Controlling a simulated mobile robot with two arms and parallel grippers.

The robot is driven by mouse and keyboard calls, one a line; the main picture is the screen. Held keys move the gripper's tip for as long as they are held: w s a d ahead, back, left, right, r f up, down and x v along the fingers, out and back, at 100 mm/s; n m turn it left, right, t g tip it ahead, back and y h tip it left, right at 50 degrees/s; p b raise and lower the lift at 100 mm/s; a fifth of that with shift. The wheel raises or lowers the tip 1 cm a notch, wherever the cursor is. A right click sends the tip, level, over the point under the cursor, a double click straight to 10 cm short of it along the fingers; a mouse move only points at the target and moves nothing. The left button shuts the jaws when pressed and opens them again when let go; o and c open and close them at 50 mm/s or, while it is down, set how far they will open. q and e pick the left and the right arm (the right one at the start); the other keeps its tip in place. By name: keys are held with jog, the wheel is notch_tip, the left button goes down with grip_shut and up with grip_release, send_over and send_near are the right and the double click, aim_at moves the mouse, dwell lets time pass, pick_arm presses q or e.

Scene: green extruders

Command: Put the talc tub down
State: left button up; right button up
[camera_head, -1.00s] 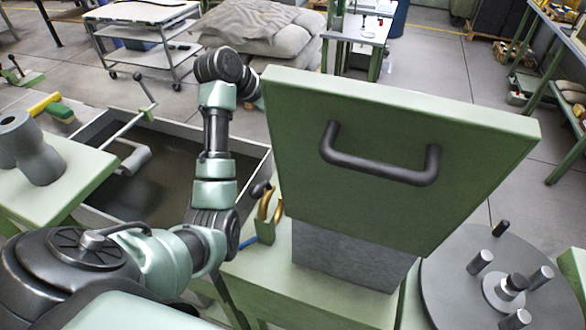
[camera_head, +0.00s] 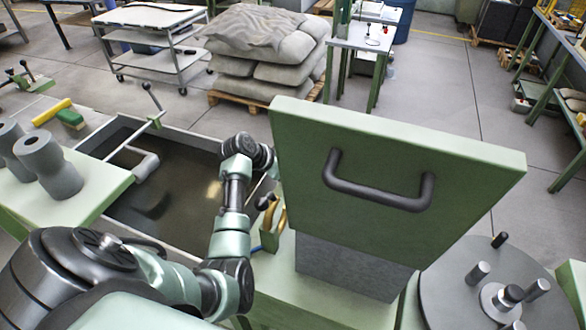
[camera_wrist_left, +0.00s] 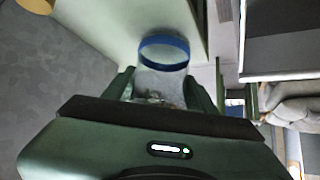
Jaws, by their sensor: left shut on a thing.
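My left gripper (camera_wrist_left: 160,92) shows in the left wrist view, its dark green fingers on either side of a pale, partly see-through tub (camera_wrist_left: 160,82) with a blue ring (camera_wrist_left: 164,53) at its far end. I take this to be the talc tub, held between the fingers. A pale green surface lies beyond it; I cannot tell whether the tub touches it. In the head view my left arm reaches behind a large green panel, which hides the gripper and the tub. My right gripper is in neither view.
The upright green panel (camera_head: 390,235) with a dark handle (camera_head: 378,188) blocks the middle. A dark-floored trough (camera_head: 150,195) lies left of it, and a light green table (camera_head: 95,195) bears grey cylinders (camera_head: 48,165). A round grey disc (camera_head: 455,305) with pegs is at right.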

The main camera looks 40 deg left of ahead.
pick_arm(q)
jog(key=o, duration=1.3)
jog(key=shift+f, duration=0.1)
jog(key=shift+o, duration=0.2)
jog(key=shift+r, duration=0.2)
jog(key=shift+s+a+r, duration=0.1)
jog(key=shift+s, duration=0.15)
jog(key=b+v, duration=0.2)
jog(key=v, duration=0.9)
jog(key=shift+r, duration=0.2)
